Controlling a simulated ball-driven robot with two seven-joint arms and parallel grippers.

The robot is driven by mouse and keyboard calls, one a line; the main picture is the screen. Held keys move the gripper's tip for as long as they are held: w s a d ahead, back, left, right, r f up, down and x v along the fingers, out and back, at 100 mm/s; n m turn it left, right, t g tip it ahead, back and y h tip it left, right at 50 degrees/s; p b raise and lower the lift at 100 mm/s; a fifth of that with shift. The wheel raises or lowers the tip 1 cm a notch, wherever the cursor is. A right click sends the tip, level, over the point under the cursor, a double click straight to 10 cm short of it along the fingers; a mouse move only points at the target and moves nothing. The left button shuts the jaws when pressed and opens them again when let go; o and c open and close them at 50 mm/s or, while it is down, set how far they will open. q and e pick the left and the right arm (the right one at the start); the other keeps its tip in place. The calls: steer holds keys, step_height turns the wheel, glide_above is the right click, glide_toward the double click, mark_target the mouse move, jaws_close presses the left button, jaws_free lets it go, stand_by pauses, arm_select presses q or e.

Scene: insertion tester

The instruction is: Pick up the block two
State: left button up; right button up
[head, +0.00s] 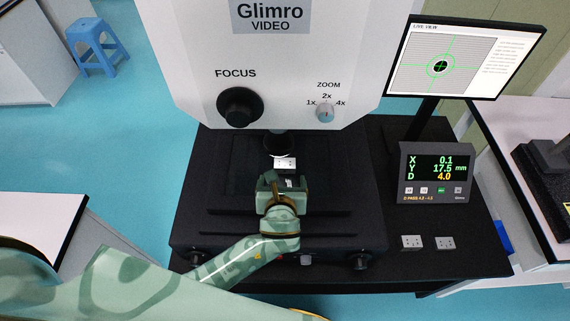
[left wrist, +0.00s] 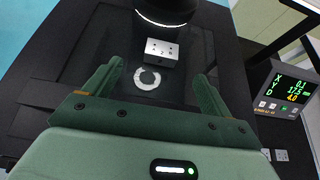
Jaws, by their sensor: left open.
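A small light-grey metal block (head: 285,163) with dark marks on its face sits on the black stage under the lens. It also shows in the left wrist view (left wrist: 161,53), just beyond my fingertips and between their lines. Two similar blocks lie side by side on the black table at the right, one (head: 412,241) left of the other (head: 445,242). My right gripper is not in view.
The white machine body (head: 290,60) and its dark lens (head: 278,143) overhang the stage block closely. A bright ring (left wrist: 147,79) shows on the stage. A readout box (head: 435,173) and a monitor (head: 455,60) stand at the right.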

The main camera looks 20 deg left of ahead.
mark_target(285, 164)
arm_select(q)
steer(key=b+x, duration=0.1)
steer(key=x, duration=0.4)
steer(key=shift+w+f, duration=0.15)
steer(key=shift+w, duration=0.2)
steer(key=x, duration=0.1)
steer(key=b+x, duration=0.1)
steer(key=x, duration=0.1)
steer(key=b+x, duration=0.1)
steer(key=shift+w+d+f, duration=0.2)
steer(key=shift+f, duration=0.3)
steer(key=shift+w, duration=0.25)
steer(key=shift+a, duration=0.1)
steer(key=c, duration=1.3)
